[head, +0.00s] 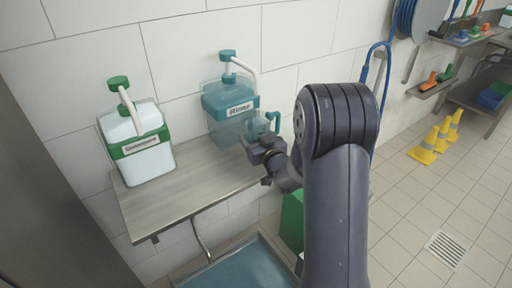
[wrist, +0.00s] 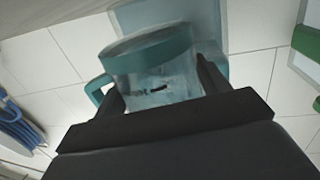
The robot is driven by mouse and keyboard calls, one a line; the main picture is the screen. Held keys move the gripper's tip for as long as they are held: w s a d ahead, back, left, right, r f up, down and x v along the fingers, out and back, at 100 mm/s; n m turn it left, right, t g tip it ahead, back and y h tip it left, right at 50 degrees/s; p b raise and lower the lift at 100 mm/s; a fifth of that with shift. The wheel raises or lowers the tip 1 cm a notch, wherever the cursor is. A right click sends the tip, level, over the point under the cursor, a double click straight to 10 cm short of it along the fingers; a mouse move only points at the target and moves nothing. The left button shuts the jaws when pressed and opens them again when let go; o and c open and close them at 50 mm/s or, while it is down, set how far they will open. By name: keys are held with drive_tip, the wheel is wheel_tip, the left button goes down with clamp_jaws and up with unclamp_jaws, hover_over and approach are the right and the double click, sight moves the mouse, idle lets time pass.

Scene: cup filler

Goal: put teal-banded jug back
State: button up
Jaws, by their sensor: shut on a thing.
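The teal-banded jug (wrist: 155,72) is clear, with a teal rim band and a teal handle on its left in the wrist view. My gripper (wrist: 160,88) has a dark finger on each side of the jug and is shut on it. In the head view the jug (head: 259,127) is small and partly hidden by my gripper (head: 262,147). It is just in front of the teal "Rinse" dispenser (head: 226,100), over the right part of the steel shelf (head: 195,180). I cannot tell whether the jug touches the shelf.
A green-banded white dispenser (head: 140,160) stands on the shelf's left. Between the dispensers the shelf is bare. Below are a basin of bluish liquid (head: 230,270) and a green box (head: 291,220). A blue hose (head: 385,75) hangs to the right. Yellow cones (head: 425,148) stand on the floor.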

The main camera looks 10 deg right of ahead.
drive_tip(key=shift+f, duration=1.8)
drive_tip(key=shift+f+b, duration=0.15)
drive_tip(key=shift+b, duration=0.15)
drive_tip(key=o, duration=1.1)
drive_tip(key=shift+c, duration=0.2)
drive_tip(key=v, duration=1.2)
drive_tip(key=shift+b, duration=0.4)
